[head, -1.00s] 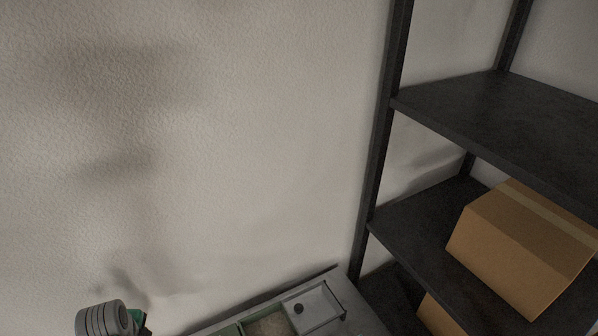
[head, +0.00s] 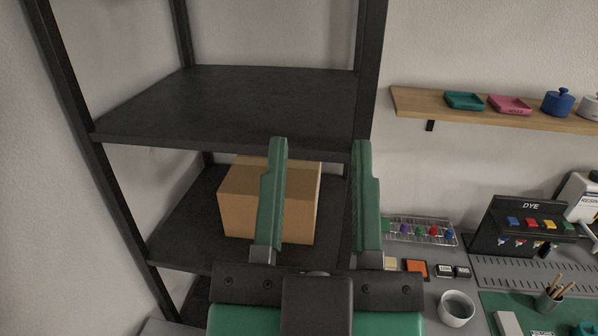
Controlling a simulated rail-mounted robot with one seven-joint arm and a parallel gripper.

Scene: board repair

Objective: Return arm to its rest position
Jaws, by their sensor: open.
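My gripper (head: 318,150) shows at the bottom middle of the head view, with its two green fingers pointing up in the picture. The fingers are wide apart, with nothing between them that they touch. A cardboard box (head: 236,205) on the shelf shows behind and between the fingers, partly hidden by the left finger. Most of my arm is out of view.
A dark shelf rack (head: 240,95) stands behind my gripper. On the right, a wall shelf (head: 410,97) holds small coloured trays and a blue pot (head: 557,103). Below are a wire rack (head: 420,232), a dye stand (head: 515,228), a white bowl (head: 456,308) and a green mat (head: 497,300).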

